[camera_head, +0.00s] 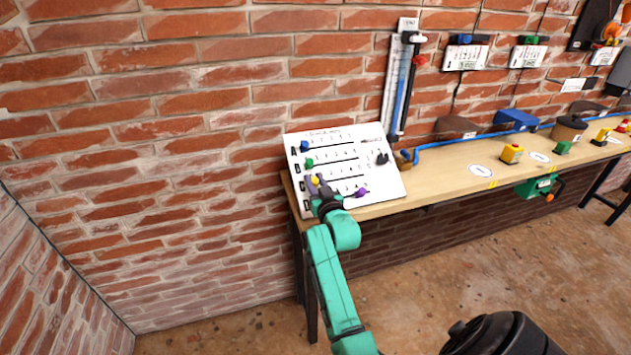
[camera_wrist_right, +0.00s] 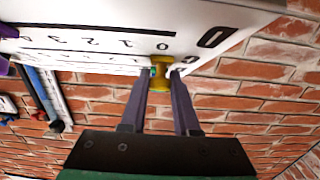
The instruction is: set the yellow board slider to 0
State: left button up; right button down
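The white slider board (camera_head: 376,196) leans against the wall on the left end of the bench. Its yellow knob (camera_head: 315,181) sits at the left end of its row. In the right wrist view, which is upside down, the yellow knob (camera_wrist_right: 161,74) is between my right fingertips, with a small gap seen beside it. A 0 mark shows close by, on the adjacent row; the yellow row's own 0 is not clearly readable. My right gripper (camera_head: 319,188) is open around the knob. It hides part of the board's lower left. My left gripper is not in view.
A blue knob (camera_head: 304,146) and a green knob (camera_head: 309,162) sit on the rows above. A purple knob (camera_head: 361,192) is on the lowest row. A tall gauge (camera_head: 397,90) stands behind the board. The wall left of the board is clear.

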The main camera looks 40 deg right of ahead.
jog(key=c, duration=0.7)
grip_release()
jog(key=shift+a, duration=0.2)
jog(key=shift+o, duration=0.2)
jog(key=shift+w+a, duration=0.1)
jog(key=shift+s+p, duration=0.3)
jog(key=shift+p, duration=0.1)
pick_arm(q)
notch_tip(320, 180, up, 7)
jog(key=p, duration=0.6)
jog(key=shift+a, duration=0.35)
pick_arm(e)
jog(key=v, duration=1.1)
jog(key=shift+a, duration=0.15)
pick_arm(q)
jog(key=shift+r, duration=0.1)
pick_arm(e)
jog(key=shift+s, duration=0.15)
